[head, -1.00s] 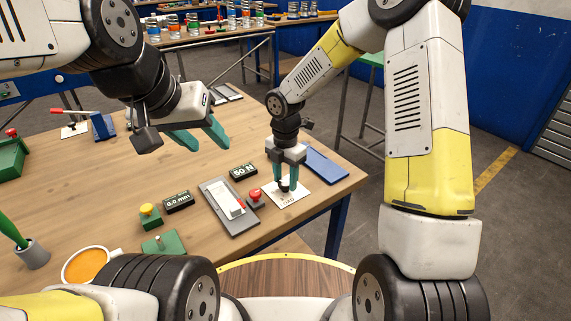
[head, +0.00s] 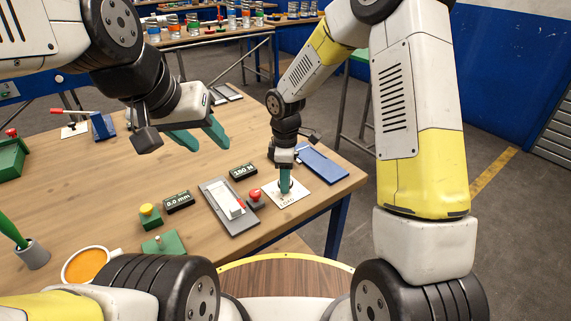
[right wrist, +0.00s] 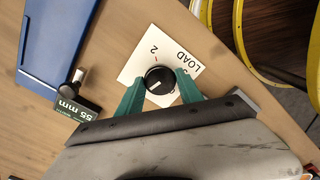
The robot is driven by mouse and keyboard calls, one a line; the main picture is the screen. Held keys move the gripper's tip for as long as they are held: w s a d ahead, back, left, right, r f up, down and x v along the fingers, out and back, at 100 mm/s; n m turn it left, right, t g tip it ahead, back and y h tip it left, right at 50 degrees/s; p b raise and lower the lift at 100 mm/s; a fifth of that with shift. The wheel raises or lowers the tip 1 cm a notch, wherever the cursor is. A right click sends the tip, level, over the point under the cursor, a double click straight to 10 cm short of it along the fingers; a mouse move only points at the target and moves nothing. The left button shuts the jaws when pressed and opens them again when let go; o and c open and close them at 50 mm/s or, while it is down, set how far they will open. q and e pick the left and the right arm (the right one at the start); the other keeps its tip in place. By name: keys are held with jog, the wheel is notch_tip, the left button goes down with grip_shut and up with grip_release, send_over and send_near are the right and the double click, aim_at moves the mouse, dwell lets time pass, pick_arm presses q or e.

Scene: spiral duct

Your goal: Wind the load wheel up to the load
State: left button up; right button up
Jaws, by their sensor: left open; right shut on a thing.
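The load wheel is a small black knob (right wrist: 160,80) with a white pointer mark, on a white plate (right wrist: 141,63) printed LOAD. The plate also shows in the head view (head: 297,194), where the gripper hides most of the knob. My right gripper (head: 285,188) points down, its green fingers on either side of the knob, shut on it; the fingers also show in the right wrist view (right wrist: 160,90). The load readout (head: 243,171) shows a three-digit number in N, its digits hard to read. My left gripper (head: 200,138) is open and empty above the table.
A grey slider panel (head: 228,207), a red button (head: 255,199) and a 0.0 mm readout (head: 178,202) stand left of the plate. A blue tray (head: 323,164) lies behind it. A 55 mm label (right wrist: 68,108) shows in the wrist view. An orange-filled cup (head: 86,265) stands front left.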

jog(key=m, duration=0.5)
jog(key=shift+m, duration=0.3)
jog(key=m, duration=0.5)
jog(key=shift+m, duration=0.3)
jog(key=m, duration=0.9)
jog(key=shift+m, duration=0.4)
jog(key=m, duration=0.4)
jog(key=shift+m, duration=0.3)
jog(key=m, duration=0.4)
jog(key=shift+w+m, duration=0.1)
jog(key=shift+m, duration=0.2)
jog(key=m, duration=0.9)
jog(key=shift+m, duration=0.3)
